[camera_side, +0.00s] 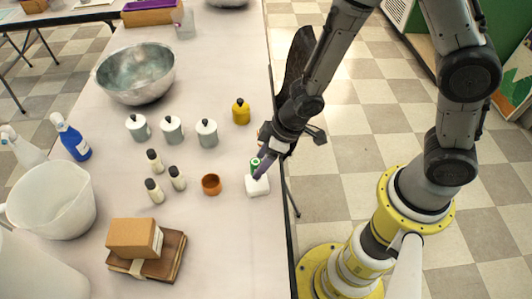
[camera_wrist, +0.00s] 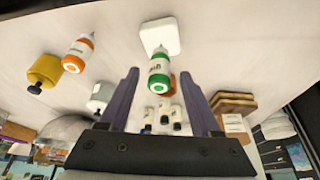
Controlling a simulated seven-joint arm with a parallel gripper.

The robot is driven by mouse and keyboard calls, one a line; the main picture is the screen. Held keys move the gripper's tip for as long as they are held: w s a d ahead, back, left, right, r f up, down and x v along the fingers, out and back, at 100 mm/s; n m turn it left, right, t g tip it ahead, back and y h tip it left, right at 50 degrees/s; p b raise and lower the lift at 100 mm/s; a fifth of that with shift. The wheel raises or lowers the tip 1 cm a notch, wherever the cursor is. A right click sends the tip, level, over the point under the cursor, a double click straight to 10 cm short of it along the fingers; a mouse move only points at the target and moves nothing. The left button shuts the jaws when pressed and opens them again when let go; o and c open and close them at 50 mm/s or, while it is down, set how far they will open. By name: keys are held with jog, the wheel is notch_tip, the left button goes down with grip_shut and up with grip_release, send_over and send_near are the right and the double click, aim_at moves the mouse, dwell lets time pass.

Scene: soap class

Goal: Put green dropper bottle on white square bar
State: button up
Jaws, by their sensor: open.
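The green dropper bottle (camera_wrist: 159,72) is white with green bands and lies between my fingers in the wrist view. In the side view only a green part (camera_side: 255,163) shows, partly hidden by my purple finger. The white square bar (camera_side: 258,188) lies near the table's right edge; in the wrist view the bar (camera_wrist: 160,35) is behind the bottle's far end. I cannot tell whether the bottle touches it. My gripper (camera_side: 261,168) is open, pointing down above the bar. In the wrist view my gripper (camera_wrist: 162,92) has a finger on each side of the bottle, with gaps.
An orange-banded bottle (camera_wrist: 78,52) stands near. A yellow jar (camera_side: 241,111), several grey jars (camera_side: 172,130) and small bottles (camera_side: 177,178) stand around. A metal bowl (camera_side: 137,75) is farther back.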

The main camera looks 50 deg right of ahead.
jog(key=shift+v, duration=1.8)
jog(key=d+r+m+t+h, duration=0.2)
jog(key=d+r+m+h, duration=0.15)
jog(key=d+r, duration=0.85)
jog(key=s+d+r+m, duration=0.1)
jog(key=s+r, duration=0.3)
jog(key=s, duration=0.3)
jog(key=s+d+r+m, duration=0.1)
jog(key=s+r+m, duration=0.1)
jog(key=s, duration=0.6)
jog(key=shift+r+y, duration=0.45)
jog(key=shift+r, duration=0.45)
